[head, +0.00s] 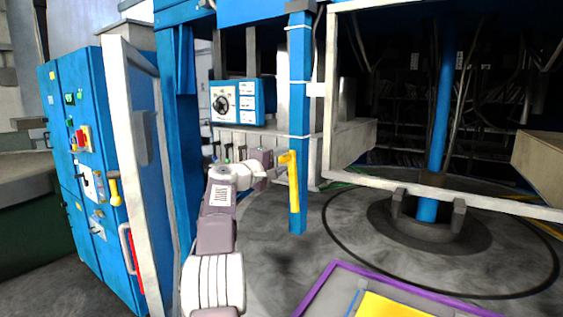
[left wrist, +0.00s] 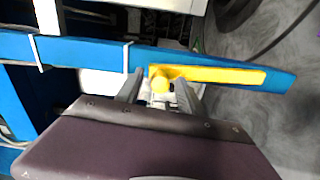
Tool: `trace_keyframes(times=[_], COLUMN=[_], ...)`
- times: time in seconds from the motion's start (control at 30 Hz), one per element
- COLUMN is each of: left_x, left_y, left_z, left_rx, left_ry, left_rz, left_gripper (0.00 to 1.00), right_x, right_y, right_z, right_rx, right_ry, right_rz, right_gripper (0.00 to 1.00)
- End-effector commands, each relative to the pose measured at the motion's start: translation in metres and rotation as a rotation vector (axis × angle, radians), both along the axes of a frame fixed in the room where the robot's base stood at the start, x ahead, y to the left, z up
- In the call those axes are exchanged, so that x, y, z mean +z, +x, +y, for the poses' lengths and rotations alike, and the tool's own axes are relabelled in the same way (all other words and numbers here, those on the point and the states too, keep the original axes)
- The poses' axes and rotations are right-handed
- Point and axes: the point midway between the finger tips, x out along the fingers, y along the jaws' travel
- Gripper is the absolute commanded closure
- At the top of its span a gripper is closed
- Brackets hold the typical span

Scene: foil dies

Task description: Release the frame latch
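A yellow latch handle (head: 293,181) is on the blue post (head: 298,120) in the middle of the head view. It hangs down along the post, with a short stub at its top pointing left. The handle also shows in the left wrist view (left wrist: 220,75), where its rounded end faces my gripper. My left gripper (head: 277,167) is at the handle's top end. In the left wrist view its two fingers (left wrist: 161,90) stand apart on either side of the rounded yellow end, with gaps showing. My right gripper is in neither view.
A blue cabinet (head: 85,170) with switches and a yellow lever (head: 114,187) stands at the left. A blue control box (head: 237,102) is behind my arm. A white frame bar (head: 450,192) crosses at right before a round floor plate. A purple-edged yellow panel (head: 390,305) lies below.

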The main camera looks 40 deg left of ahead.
Motion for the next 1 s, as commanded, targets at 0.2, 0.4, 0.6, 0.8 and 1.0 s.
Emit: trace_keyframes(times=[0.2, 0.4, 0.6, 0.8, 1.0], left_x=[-0.006, -0.003, -0.001, 0.000, 0.000], left_y=[-0.038, -0.077, -0.090, -0.089, -0.089], left_z=[-0.003, -0.008, -0.010, -0.010, -0.010], left_rx=[0.005, 0.003, 0.000, 0.000, 0.000], left_ry=[0.002, 0.001, 0.000, 0.000, 0.000], left_rz=[-0.002, -0.001, 0.000, 0.000, 0.000], left_gripper=[0.55, 0.55, 0.55, 0.55, 0.55], right_x=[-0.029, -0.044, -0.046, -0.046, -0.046], right_y=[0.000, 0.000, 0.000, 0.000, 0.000], right_z=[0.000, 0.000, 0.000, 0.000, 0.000], right_rx=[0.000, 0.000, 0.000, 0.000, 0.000], right_ry=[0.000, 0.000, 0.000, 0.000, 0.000], right_rz=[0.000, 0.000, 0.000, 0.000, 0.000], right_gripper=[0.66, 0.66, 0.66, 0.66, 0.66])
